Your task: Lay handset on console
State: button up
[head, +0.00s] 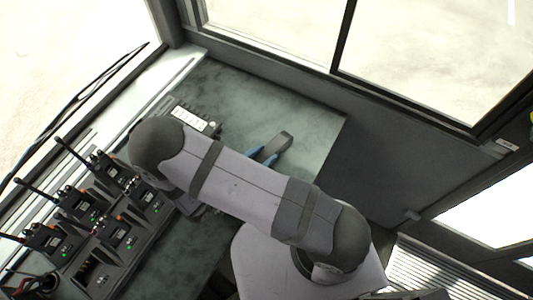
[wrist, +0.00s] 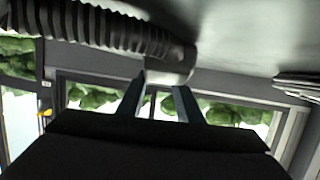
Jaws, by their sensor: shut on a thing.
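My gripper (head: 267,153) reaches out from behind my arm in the head view, with two bluish fingers shut on a dark grey handset (head: 284,141). In the wrist view the fingers (wrist: 160,98) close on either side of a smooth grey end of the handset (wrist: 168,66). Most of the handset is hidden or cut off there. The console (head: 310,118) has a mottled grey-green top, and the handset shows over its right part. I cannot tell whether it touches the top.
A charger rack (head: 95,272) with several radios (head: 72,202) stands at lower left, antennas sticking up. A white keypad panel (head: 190,117) lies near the back. Windows (head: 430,55) bound the far side. A black ribbed tube (wrist: 110,28) crosses the wrist view. The console's back right is clear.

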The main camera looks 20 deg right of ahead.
aim_at(272, 142)
jog(key=shift+r, duration=0.15)
notch_tip(272, 142, up, 10)
jog(key=shift+b, duration=0.4)
dwell(0.4)
jog(key=w+a+f+n+t+y, duration=0.2)
jog(key=w+f, duration=0.1)
jog(key=w, duration=0.2)
jog(key=shift+m+g+h, duration=0.6)
jog(key=shift+h, duration=0.1)
jog(key=d+f, duration=0.1)
jog(key=d, duration=0.1)
jog(key=d+f, duration=0.1)
jog(key=d, duration=0.1)
jog(key=d+f, duration=0.1)
jog(key=d, duration=0.1)
jog(key=shift+s+d+f, duration=0.2)
jog(key=shift+s+f, duration=0.05)
jog(key=shift+s, duration=0.05)
jog(key=shift+a, duration=0.1)
